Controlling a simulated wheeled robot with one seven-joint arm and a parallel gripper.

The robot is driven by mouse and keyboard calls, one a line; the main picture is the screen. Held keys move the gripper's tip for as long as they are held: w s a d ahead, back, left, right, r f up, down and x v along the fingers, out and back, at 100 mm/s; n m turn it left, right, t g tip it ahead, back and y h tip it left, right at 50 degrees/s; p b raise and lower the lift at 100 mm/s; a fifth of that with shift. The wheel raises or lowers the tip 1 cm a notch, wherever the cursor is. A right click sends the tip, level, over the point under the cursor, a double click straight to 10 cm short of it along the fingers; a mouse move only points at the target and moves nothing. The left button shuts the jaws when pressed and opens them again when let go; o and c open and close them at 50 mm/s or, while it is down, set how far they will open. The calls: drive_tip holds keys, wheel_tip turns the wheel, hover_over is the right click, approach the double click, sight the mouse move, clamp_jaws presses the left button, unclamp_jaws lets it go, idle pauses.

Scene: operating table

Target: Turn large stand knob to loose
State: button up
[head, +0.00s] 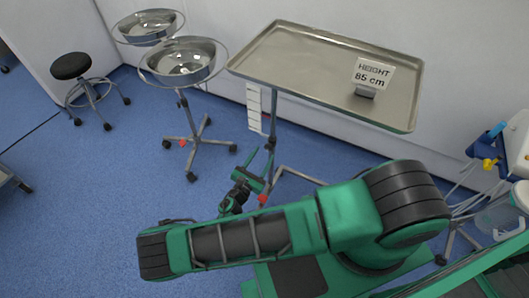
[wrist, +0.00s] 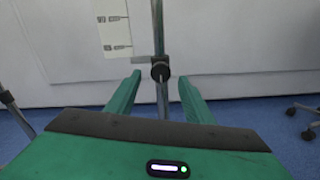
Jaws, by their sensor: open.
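The large stand carries a flat metal tray (head: 320,60) on an upright metal pole (head: 273,108). A round black knob (wrist: 160,72) sits on the pole in the wrist view, and I cannot make it out in the head view. My gripper (head: 262,165) is beside the lower pole in the head view. In the wrist view its two green fingers are open, one to each side of the knob and pole, with visible gaps. The knob appears near fingertip level, and I see no contact. Its turned state cannot be told.
A sign (head: 373,74) reading "HEIGHT 85 cm" stands on the tray. A white scale plate (wrist: 113,28) is left of the pole. A double-bowl stand (head: 184,62) and a black stool (head: 72,66) are at left. Blue floor (head: 90,190) at left is clear.

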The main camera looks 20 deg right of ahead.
drive_tip(key=v, duration=0.7)
drive_tip(key=shift+a, duration=0.3)
drive_tip(key=shift+s, duration=0.25)
